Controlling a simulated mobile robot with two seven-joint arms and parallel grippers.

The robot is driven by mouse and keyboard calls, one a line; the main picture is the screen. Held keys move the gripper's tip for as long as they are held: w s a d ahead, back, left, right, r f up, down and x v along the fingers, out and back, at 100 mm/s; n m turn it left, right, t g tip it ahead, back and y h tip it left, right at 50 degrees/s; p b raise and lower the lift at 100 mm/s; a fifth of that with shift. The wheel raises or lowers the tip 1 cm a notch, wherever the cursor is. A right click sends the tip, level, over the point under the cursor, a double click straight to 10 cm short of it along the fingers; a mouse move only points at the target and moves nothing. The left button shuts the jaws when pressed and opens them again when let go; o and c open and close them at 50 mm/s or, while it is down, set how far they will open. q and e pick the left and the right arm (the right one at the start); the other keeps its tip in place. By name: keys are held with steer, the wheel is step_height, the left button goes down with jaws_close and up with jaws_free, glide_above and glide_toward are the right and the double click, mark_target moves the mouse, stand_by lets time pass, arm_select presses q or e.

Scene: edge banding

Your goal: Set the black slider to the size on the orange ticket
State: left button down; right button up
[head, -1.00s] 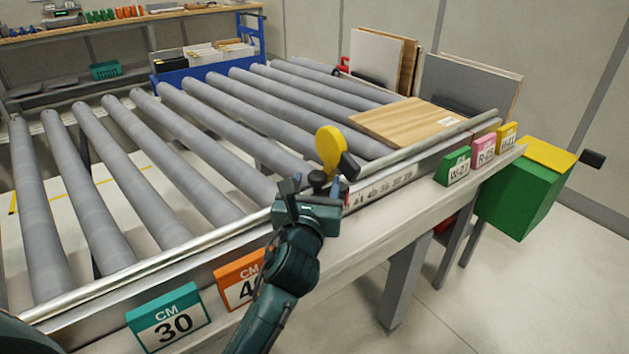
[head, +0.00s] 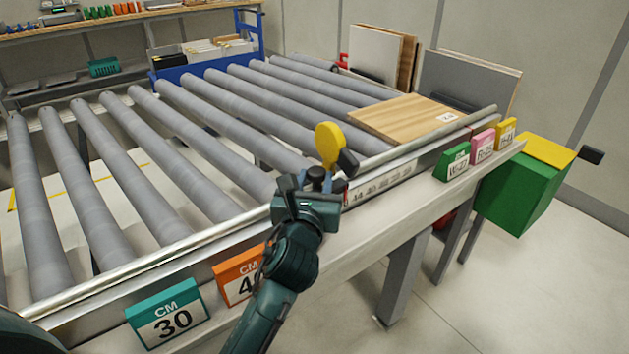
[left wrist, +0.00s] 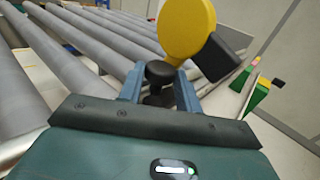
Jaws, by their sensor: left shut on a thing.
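The orange ticket (head: 239,277) stands on the ledge at the front of the roller table. It reads CM and a number starting with 4; my left arm covers the rest. My left gripper (head: 313,183) is at the rail, shut on the black slider's knob (head: 316,174). The left wrist view shows the dark knob (left wrist: 159,72) between the two fingers (left wrist: 158,88). A yellow disc (head: 329,145) with a black block stands just behind it. A number scale (head: 381,187) runs along the rail to the right; the slider's exact reading is hidden. My right gripper is not in view.
A teal ticket reading CM 30 (head: 168,315) stands left of the orange one. Green (head: 453,162), pink (head: 482,147) and yellow (head: 506,132) tickets stand farther right. A wooden board (head: 405,120) lies on the rollers. A green box (head: 520,190) hangs at the ledge's right end.

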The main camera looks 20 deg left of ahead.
mark_target(347, 168)
arm_select(q)
steer(key=w+d, duration=0.1)
steer(key=w, duration=0.1)
steer(key=w+d, duration=0.2)
steer(key=w+d+p, duration=0.1)
steer(key=w+d, duration=0.1)
steer(key=shift+w, duration=0.2)
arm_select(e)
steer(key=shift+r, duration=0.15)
arm_select(q)
steer(key=c, duration=1.4)
jaws_free()
steer(key=o, duration=0.4)
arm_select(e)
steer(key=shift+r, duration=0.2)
arm_select(q)
steer(key=shift+s+a, duration=0.1)
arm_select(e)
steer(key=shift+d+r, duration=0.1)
